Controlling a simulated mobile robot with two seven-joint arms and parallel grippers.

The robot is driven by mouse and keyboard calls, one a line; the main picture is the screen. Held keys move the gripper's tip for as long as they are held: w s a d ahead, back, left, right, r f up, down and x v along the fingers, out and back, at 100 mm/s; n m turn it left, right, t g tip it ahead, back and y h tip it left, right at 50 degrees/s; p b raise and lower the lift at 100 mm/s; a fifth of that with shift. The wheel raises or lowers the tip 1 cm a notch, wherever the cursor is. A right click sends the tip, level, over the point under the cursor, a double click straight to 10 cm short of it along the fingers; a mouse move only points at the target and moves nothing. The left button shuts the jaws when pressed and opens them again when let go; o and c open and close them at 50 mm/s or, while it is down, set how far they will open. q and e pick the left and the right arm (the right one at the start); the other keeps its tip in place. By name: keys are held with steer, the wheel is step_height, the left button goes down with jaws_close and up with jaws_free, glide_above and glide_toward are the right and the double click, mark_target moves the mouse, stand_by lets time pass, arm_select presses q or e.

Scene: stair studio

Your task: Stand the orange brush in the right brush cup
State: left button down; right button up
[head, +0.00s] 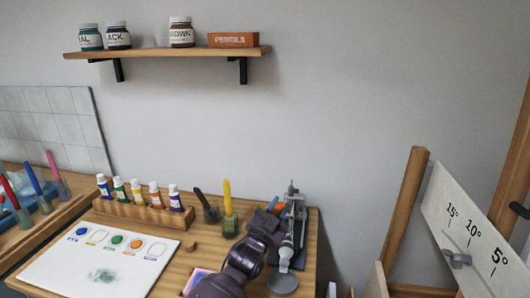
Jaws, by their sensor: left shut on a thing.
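My left gripper (270,211) reaches over the back right of the wooden desk from below. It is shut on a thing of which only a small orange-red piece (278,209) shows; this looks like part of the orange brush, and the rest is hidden. Just left of the gripper stands a cup (230,227) with a yellow brush (228,193) upright in it. Left of that is another cup (211,214) with a dark brush (200,199) leaning left. My right gripper is not in view.
A wooden rack (130,212) holds several paint bottles behind a white palette sheet (105,262). At the left, several brushes stand in cups. A dark stand (297,215) with a pale tube (286,249) and a grey disc (283,283) is close right of my arm.

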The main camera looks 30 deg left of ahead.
arm_select(q)
steer(key=w+a+r+n+g+y, duration=0.35)
steer(key=w+a+r+n, duration=0.25)
steer(key=w+a+r, duration=0.35)
step_height(320, 180, down, 12)
steer(key=w+b, duration=0.1)
steer(key=b, duration=0.5)
steer(key=shift+w+r, duration=0.15)
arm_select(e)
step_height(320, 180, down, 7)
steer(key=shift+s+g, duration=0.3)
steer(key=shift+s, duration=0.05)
arm_select(q)
steer(key=shift+y, duration=0.25)
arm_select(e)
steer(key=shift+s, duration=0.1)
